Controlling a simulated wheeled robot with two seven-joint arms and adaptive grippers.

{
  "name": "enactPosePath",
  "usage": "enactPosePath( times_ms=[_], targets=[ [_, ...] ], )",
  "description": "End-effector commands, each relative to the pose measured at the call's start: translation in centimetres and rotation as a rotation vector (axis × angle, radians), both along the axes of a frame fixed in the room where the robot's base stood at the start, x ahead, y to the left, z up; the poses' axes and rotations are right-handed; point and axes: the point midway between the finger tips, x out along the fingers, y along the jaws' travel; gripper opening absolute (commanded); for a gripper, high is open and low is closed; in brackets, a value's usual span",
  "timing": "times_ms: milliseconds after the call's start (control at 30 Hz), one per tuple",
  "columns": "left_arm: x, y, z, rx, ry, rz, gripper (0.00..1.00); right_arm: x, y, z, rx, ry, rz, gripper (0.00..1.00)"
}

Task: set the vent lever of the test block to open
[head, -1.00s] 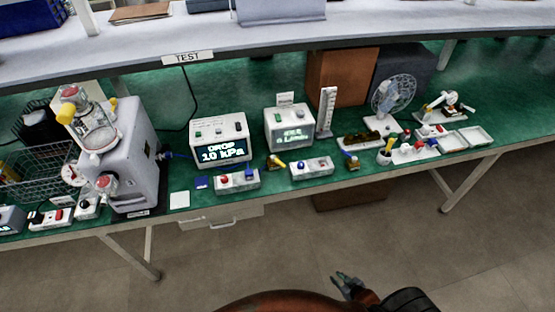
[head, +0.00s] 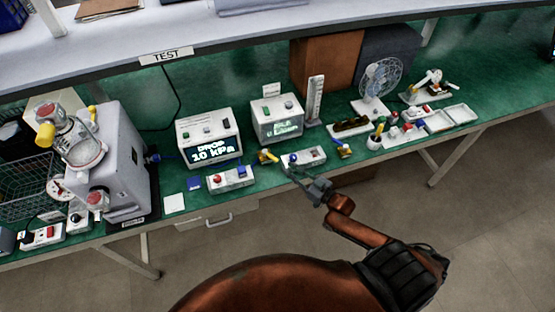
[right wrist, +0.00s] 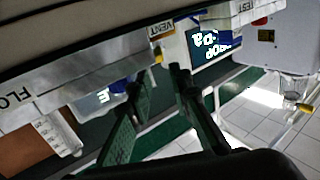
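A small brass-coloured fitting with a yellow lever (head: 267,156) sits on the green bench between two white switch blocks. The right block (head: 304,158) has a blue knob. In the right wrist view a VENT label (right wrist: 160,27) shows, with a small yellow part (right wrist: 158,53) below it. The lever's setting is too small to tell. My right gripper (head: 297,176) is open and empty at the bench's front edge, just in front of the right block. Its two fingers stand apart in the right wrist view (right wrist: 161,75). My left gripper is not seen.
A display box (head: 209,138) reading DROP 10 kPa and a second display box (head: 277,120) stand behind. A second fitting with a yellow part (head: 343,148) is to the right. A fan (head: 380,82) and white trays (head: 437,122) are farther right. A grey pump machine (head: 112,150) stands left.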

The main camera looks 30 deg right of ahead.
Motion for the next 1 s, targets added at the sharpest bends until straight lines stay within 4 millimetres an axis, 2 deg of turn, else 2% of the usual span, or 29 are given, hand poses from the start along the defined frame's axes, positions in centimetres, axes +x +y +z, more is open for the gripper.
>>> enactPosePath(
  times_ms=[33, 200, 400, 800, 1000],
  targets=[
    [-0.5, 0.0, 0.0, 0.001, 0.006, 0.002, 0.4, 1.3, 0.4, 0.2, -0.001, -0.004, 0.001, 0.19],
    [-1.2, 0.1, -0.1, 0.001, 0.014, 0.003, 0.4, 4.2, 1.2, 0.1, 0.0, -0.002, 0.0, 0.19],
    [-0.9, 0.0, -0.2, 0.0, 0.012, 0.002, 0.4, 6.4, 1.7, 0.1, -0.002, -0.002, -0.003, 0.19],
    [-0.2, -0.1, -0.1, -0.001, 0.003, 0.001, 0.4, 7.1, 1.9, 0.1, -0.002, 0.0, -0.003, 0.19],
    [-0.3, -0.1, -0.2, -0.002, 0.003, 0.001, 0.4, 7.1, 1.9, 0.1, -0.002, 0.0, -0.003, 0.06]
  ],
)
